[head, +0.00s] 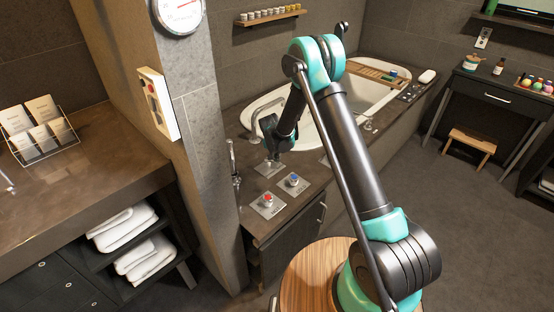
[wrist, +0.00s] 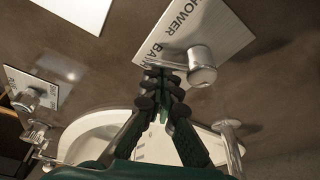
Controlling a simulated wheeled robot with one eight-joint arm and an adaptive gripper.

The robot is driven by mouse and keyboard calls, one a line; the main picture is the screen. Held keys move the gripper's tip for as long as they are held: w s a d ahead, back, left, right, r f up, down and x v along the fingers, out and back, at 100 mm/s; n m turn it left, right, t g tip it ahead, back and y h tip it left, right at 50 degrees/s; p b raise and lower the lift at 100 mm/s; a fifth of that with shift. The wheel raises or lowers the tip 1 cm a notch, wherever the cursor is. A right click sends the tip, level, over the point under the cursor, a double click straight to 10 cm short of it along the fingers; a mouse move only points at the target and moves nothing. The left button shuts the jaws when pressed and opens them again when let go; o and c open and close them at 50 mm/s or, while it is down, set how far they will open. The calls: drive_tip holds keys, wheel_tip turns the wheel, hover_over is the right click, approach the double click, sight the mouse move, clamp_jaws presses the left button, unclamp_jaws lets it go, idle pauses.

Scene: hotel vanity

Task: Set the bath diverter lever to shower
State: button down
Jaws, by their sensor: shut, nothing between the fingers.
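The diverter plate (wrist: 208,32) shows in the wrist view, pale and printed SHOWER and BATH. A chrome lever (wrist: 202,62) stands on it near the BATH end; I cannot tell its exact setting. My gripper (wrist: 164,80) is shut and empty. Its fingertips are beside the lever, over the plate's edge by BATH; whether they touch is unclear. In the head view my gripper (head: 266,150) is low over the plate (head: 270,169) on the tub deck, and the lever is largely hidden there.
A red-knobbed control (head: 268,203) and a blue-knobbed control (head: 293,181) stand on the deck in front. The bathtub (head: 315,128) lies behind, with a wooden tray (head: 372,72) across it. A stone pillar (head: 200,130) rises close on the left.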

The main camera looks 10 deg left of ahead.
drive_tip(key=m, duration=0.1)
drive_tip(key=s+m+h, duration=0.1)
drive_tip(key=m, duration=0.1)
drive_tip(key=shift+s+a, duration=0.15)
drive_tip(key=shift+s, duration=0.05)
drive_tip(key=m, duration=0.2)
drive_tip(key=s+m+g, duration=0.1)
drive_tip(key=m, duration=0.1)
drive_tip(key=shift+a+h, duration=0.25)
drive_tip(key=shift+h, duration=0.05)
drive_tip(key=shift+s+a, duration=0.2)
drive_tip(key=shift+s, duration=0.15)
drive_tip(key=shift+s+a, duration=0.2)
drive_tip(key=shift+a, duration=0.1)
drive_tip(key=shift+w+d+f, duration=0.1)
drive_tip(key=shift+w+d, duration=0.05)
drive_tip(key=shift+d, duration=0.2)
drive_tip(key=d, duration=0.1)
drive_tip(key=w+d, duration=0.1)
drive_tip(key=d, duration=0.1)
drive_tip(key=shift+w, duration=0.25)
drive_tip(key=v, duration=0.9)
drive_tip(key=shift+w+a, duration=0.25)
